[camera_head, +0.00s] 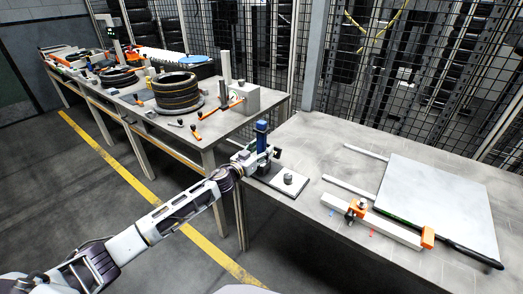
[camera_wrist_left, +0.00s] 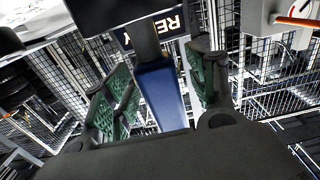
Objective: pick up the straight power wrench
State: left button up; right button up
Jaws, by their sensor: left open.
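A blue upright tool with a dark top, which I take as the straight power wrench (camera_head: 262,130), stands at the near left corner of the right-hand table. Its blue body (camera_wrist_left: 162,92) also shows in the left wrist view, with a black part above it. My left gripper (camera_head: 264,156) is at the tool's lower part. In the left wrist view its green-padded fingers (camera_wrist_left: 165,70) are apart, one on each side of the blue body, with gaps visible. The tool's lower end is hidden by the gripper. My right gripper is not in view.
A pale plate with a round grey knob (camera_head: 288,179) lies right beside the gripper. A white bar with orange ends (camera_head: 385,226), a long black-green tool (camera_head: 440,240) and a white panel (camera_head: 437,205) lie further right. Stacked tyres (camera_head: 177,92) stand on the left bench. Mesh fencing rises behind.

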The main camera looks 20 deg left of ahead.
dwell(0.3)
pick_arm(q)
jog(key=c, duration=1.2)
jog(key=shift+w+r, duration=0.1)
